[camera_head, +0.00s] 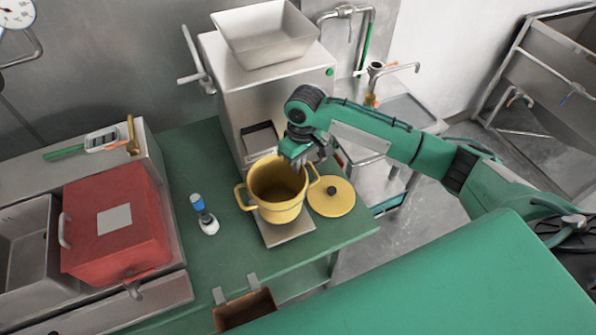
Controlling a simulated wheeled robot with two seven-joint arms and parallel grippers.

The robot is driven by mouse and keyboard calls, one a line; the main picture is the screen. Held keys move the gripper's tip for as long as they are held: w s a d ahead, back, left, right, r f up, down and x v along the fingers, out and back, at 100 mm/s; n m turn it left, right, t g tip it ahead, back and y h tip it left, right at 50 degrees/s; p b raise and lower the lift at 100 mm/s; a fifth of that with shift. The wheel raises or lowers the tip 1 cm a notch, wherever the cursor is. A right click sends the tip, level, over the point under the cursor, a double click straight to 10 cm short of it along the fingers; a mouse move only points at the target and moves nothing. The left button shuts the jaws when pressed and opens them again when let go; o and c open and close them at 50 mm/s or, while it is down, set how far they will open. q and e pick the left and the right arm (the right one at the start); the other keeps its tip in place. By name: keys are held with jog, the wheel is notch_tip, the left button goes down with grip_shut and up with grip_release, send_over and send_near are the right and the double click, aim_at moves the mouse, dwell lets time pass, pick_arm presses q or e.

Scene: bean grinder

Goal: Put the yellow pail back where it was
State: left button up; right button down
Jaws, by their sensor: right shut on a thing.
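The yellow pail (277,207) is an open pot with two side handles. It stands upright on, or just above, a small pale plate (290,236) on the green table. My right gripper (308,163) comes in from the right and is shut at the pail's back right rim, by its right handle. The fingertips are partly hidden, so the exact grip point is unclear. A yellow lid (331,202) with a dark knob lies on the table, right beside the pail. My left gripper is not in view.
A grey grinder (270,95) with a metal hopper (265,40) stands close behind the pail. A small bottle with a blue top (199,204) stands left. A red box (115,240) sits farther left. A brown bin (245,308) hangs at the front edge. Green table (185,160) is bare behind the bottle.

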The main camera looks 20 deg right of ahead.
jog(key=shift+f+p, duration=0.45)
jog(key=shift+f, duration=2)
jog(key=c, duration=1.6)
grip_release()
notch_tip(320, 180, up, 12)
jog(key=d+b, duration=0.1)
jog(key=b, duration=0.2)
jog(key=shift+w, duration=0.2)
